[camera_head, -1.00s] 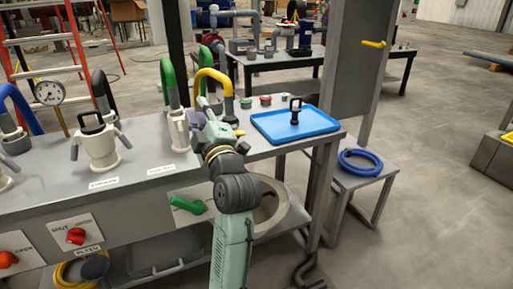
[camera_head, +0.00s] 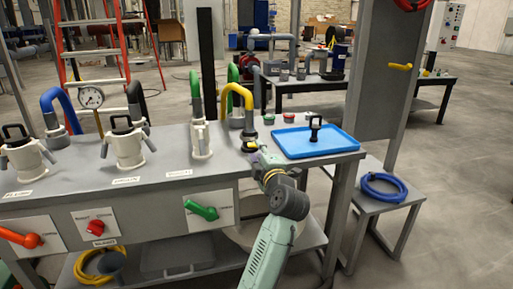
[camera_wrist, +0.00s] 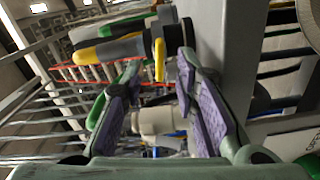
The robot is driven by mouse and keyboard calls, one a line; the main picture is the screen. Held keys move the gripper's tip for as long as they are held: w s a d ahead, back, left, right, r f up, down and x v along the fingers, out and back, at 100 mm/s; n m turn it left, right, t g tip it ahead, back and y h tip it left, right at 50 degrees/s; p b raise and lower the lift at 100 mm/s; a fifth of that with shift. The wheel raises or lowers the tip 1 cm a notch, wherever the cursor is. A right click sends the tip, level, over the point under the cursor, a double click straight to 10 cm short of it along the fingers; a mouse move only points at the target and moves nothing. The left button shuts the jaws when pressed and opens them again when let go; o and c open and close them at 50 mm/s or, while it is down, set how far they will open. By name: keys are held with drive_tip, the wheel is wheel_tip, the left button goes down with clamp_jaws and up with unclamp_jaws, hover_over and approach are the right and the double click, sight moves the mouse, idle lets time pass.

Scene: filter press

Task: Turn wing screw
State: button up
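My gripper (camera_wrist: 158,66) is open, with its purple-padded fingers spread apart and nothing held. A small yellow tab (camera_wrist: 160,60), perhaps the wing screw, shows between the fingertips beside the dark fitting of the yellow hose (camera_wrist: 95,52). I cannot tell how far beyond the tips it lies. In the head view the yellow hose (camera_head: 238,89) stands on the bench, and my gripper (camera_head: 252,150) is just in front of its base, partly hiding it. A white fitting (camera_wrist: 152,120) also shows between the fingers in the wrist view.
White housings (camera_head: 127,150) with black handles stand along the grey bench (camera_head: 90,180). A blue tray (camera_head: 285,147) with a black-handled piece lies to the right. Green (camera_head: 200,210) and red (camera_head: 97,226) handles are on the bench front. A blue hose coil (camera_head: 384,187) lies on a side table.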

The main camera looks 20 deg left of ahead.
sight(256, 147)
drive_tip(key=shift+x, duration=1.65)
clamp_jaws()
